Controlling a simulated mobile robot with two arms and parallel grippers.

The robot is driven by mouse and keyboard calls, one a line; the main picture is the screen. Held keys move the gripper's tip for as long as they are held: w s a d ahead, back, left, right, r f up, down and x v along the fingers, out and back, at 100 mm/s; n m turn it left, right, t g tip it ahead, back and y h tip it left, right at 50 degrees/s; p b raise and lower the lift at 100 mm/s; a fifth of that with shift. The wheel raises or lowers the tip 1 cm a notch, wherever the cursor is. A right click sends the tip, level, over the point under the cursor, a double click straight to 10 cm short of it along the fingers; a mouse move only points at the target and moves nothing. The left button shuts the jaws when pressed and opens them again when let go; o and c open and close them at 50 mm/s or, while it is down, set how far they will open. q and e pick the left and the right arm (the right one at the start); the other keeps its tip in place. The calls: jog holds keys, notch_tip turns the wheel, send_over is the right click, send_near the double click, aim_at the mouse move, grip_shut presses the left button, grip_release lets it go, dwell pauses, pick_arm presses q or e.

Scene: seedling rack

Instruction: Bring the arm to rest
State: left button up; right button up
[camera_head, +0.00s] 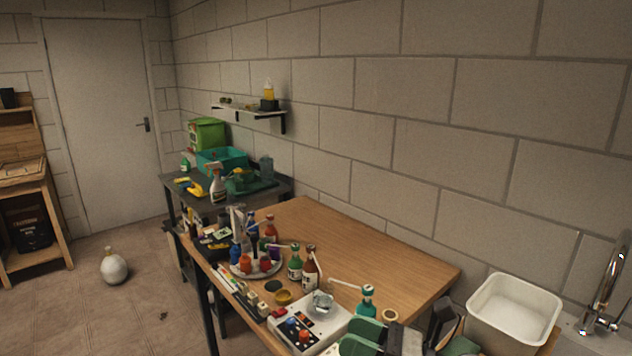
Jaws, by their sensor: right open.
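My right gripper (400,338) is at the bottom edge, right of centre, partly cut off by the frame. Its dark and green parts show in front of the near right corner of the wooden table (375,240). It is open, and I see nothing held in it. My left gripper is not in view.
The wooden table has bottles, a round tray (240,270) of small bottles and a white control box (310,325) along its left and near side; its back is clear. A white basin (513,310) and a tap (606,290) stand at right. A round flask (114,267) is on the floor.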

jog(key=d+f+m+t+h, duration=0.1)
jog(key=d+m+t+h, duration=0.4)
jog(key=m, duration=0.6)
jog(key=d+f+m+t+h, duration=0.1)
jog(key=d+m+t+h, duration=0.1)
jog(key=m+t+h, duration=0.75)
jog(key=s+d+f+m+g+h, duration=0.5)
jog(key=d+f+m+g, duration=0.25)
jog(key=f+m, duration=0.6)
jog(key=s+f+m+g, duration=0.4)
jog(key=s+m+g, duration=0.15)
jog(key=s, duration=0.35)
jog(key=s+f+m+g, duration=0.4)
jog(key=s+m+g, duration=0.15)
jog(key=s, duration=0.45)
notch_tip(320, 180, down, 25)
jog(key=n+g, duration=0.1)
jog(key=s+d+f+g, duration=0.1)
jog(key=s+d+f, duration=0.1)
jog(key=s+f, duration=1.4)
jog(key=shift+s+d+f+g+y, duration=0.25)
jog(key=shift+f+g+y, duration=0.05)
jog(key=shift+f+y, duration=0.1)
jog(key=shift+c, duration=0.9)
jog(key=shift+s, duration=0.15)
